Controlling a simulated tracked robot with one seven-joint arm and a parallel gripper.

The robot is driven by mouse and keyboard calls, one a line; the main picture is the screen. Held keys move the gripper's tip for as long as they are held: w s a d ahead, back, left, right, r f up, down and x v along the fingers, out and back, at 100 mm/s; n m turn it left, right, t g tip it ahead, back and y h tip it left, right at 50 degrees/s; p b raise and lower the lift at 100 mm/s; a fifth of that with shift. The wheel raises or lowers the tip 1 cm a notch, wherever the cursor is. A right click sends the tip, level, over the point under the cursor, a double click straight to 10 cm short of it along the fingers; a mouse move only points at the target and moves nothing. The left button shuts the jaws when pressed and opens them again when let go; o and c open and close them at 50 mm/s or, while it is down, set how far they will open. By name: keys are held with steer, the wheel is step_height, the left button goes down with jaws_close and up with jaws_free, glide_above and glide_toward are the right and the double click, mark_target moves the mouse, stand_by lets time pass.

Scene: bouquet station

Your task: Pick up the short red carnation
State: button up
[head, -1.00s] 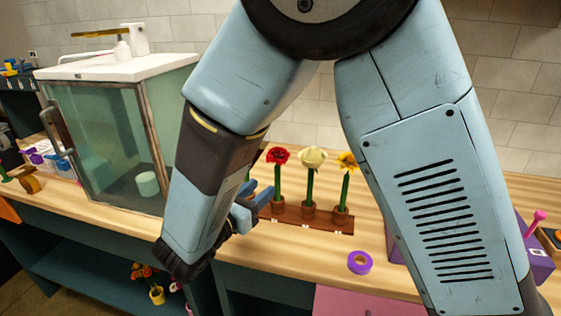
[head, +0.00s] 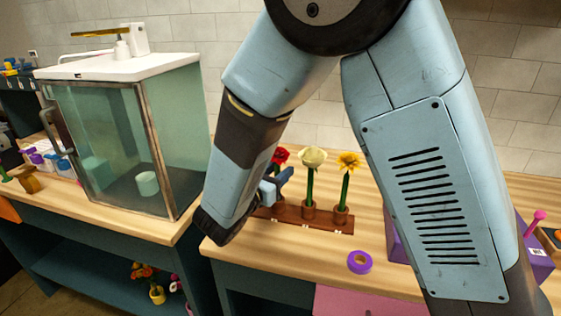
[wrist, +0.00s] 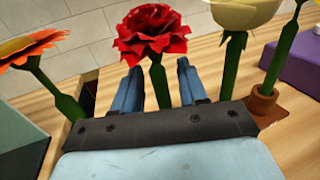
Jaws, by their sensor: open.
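The red carnation (head: 281,156) stands at the left part of a brown wooden rack (head: 322,224) in the head view, partly hidden by my arm. In the wrist view its ruffled red head (wrist: 152,33) is at top centre, upright on a green stem (wrist: 159,85). My gripper (wrist: 158,68) is open, with one blue finger on each side of the stem in the picture. The head lies above the fingertips. I cannot tell whether the fingers touch the stem. In the head view my gripper (head: 277,183) is low beside the flower.
A cream flower (head: 313,160) and a yellow flower (head: 349,162) stand right of the carnation. An orange flower (wrist: 35,48) is at left in the wrist view. A purple tape roll (head: 360,262) lies in front. A glass cabinet (head: 120,140) stands left.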

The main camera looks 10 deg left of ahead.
steer(key=shift+c, duration=0.2)
jaws_close()
stand_by(0.3)
